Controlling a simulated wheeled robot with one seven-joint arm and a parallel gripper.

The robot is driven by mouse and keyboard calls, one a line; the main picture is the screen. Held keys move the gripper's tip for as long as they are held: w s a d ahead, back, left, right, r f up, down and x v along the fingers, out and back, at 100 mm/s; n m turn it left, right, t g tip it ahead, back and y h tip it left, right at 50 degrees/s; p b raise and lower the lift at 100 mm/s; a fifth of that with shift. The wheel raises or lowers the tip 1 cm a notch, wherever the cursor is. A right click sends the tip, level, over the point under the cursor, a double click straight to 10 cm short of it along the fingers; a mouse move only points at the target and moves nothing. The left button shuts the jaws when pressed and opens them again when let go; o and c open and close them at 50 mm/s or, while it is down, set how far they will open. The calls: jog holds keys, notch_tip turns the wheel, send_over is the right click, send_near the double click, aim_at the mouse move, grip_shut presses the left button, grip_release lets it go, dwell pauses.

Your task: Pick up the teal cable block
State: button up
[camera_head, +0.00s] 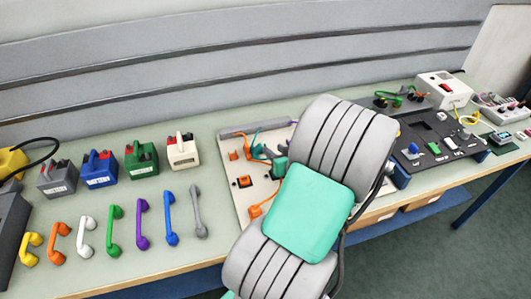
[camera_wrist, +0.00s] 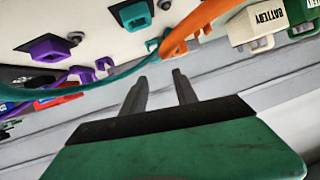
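In the wrist view, a thin teal cable (camera_wrist: 110,78) runs from the left up to a small teal end piece (camera_wrist: 152,45) beside an orange cable (camera_wrist: 190,32). A teal block with a dark opening (camera_wrist: 131,13) sits on the pale board at the top. My gripper (camera_wrist: 161,75) has its two fingers apart with nothing seen between them. The teal end piece lies beyond the fingertips and appears apart from them. In the head view, teal cable (camera_head: 250,140) shows on the board left of my arm. My arm hides much of the board there.
The pale board (camera_head: 230,187) also bears orange blocks (camera_head: 244,181). Coloured battery boxes (camera_head: 141,158) and handset-shaped pieces (camera_head: 114,228) stand to the left. A black board (camera_head: 455,172) and a white box (camera_head: 443,90) are to the right. A ribbed grey wall (camera_head: 200,55) backs the table.

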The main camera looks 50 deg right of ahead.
aim_at(257, 150)
jog(key=f+m, duration=0.1)
jog(key=s+f+m+y+b, duration=0.1)
jog(key=f+m+t, duration=0.1)
jog(key=m, duration=0.1)
jog(key=shift+s, duration=0.3)
jog(key=shift+c, duration=0.9)
jog(key=shift+s+f+m+t+y+b, duration=0.1)
jog(key=shift+m+t+y+b, duration=0.25)
jog(key=shift+m, duration=0.35)
jog(key=x, duration=0.2)
jog(key=p+x, duration=0.1)
jog(key=x, duration=0.2)
jog(key=p+x, duration=0.1)
jog(key=x, duration=0.1)
jog(key=shift+w+r, duration=0.3)
jog(key=shift+w, duration=0.1)
jog(key=shift+c, duration=0.3)
grip_shut()
